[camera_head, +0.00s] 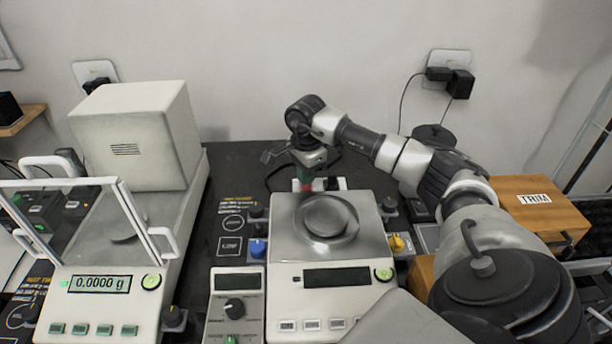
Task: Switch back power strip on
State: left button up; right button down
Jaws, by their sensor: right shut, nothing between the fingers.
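A pale strip (336,184), which looks like the back power strip, lies behind the right balance (286,213) on the dark tabletop. Only a small part of it shows. My right arm reaches over from the right. Its gripper (306,184) points down at the strip, shut and empty. Something red shows at the fingertips; I cannot tell whether it is the switch or whether the gripper touches it. The switch's state cannot be made out. My left gripper is not in view.
The right balance has a dark display (337,277). A left balance (58,322) with a glass shield reads 0.0000 g beside a white box (140,140). A control box (236,306) stands between them. A wooden box (535,200) marked TRIM is at right. Wall plugs (459,83) hang behind.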

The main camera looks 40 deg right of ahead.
aim_at(306, 188)
jog(key=shift+r+p, duration=1.55)
jog(key=shift+r, duration=0.95)
